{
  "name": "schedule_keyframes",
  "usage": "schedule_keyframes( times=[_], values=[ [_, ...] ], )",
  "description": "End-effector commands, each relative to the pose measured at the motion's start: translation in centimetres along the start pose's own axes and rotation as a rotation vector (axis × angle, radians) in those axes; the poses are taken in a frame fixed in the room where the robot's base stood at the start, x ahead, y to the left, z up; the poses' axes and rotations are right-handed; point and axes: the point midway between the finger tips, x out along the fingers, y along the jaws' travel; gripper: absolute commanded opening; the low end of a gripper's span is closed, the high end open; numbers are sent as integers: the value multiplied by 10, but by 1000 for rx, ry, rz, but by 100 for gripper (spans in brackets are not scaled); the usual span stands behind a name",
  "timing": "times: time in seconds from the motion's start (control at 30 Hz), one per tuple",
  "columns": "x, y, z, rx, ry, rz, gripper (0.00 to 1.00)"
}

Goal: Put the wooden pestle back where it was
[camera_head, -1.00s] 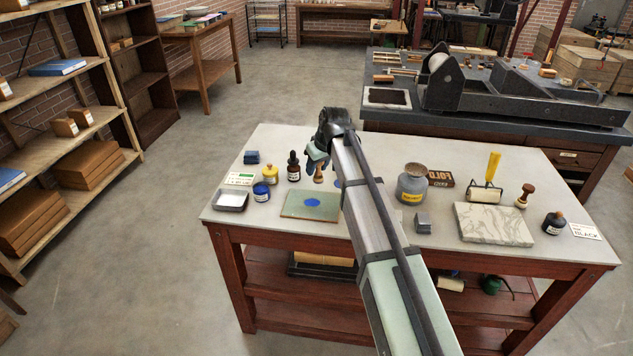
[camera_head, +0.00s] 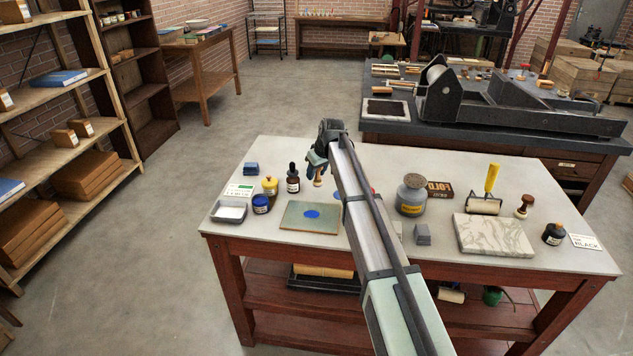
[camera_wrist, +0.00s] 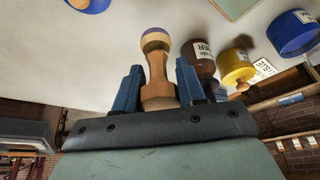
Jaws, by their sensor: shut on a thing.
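The light wooden pestle (camera_head: 318,178) is upright in my gripper (camera_head: 318,160), below the end of my arm and behind the greenish slab (camera_head: 296,226) with a blue ink patch. In the wrist view the pestle (camera_wrist: 157,68) stands between the two blue fingers of my gripper (camera_wrist: 160,82), which are shut on it. Its rounded far end has a bluish tint. I cannot tell whether that end touches the table. A darker wooden knobbed tool (camera_head: 524,204) stands at the right, beside the yellow-handled roller (camera_head: 489,192).
My arm hides part of the table's middle. A grey can (camera_head: 411,196) and marble slab (camera_head: 494,236) are to the right.

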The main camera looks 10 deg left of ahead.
Motion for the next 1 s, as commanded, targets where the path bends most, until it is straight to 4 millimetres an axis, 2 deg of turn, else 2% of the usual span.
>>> schedule_keyframes(
  times=[0.4, 0.77, 0.8, 1.0],
  values=[
    [36, 0, 14, 1, 1, 0, 9],
    [38, 0, 16, 1, 1, 0, 9],
    [39, 0, 16, 1, 0, 0, 40],
    [38, 0, 16, 0, 1, 0, 60]
  ],
)
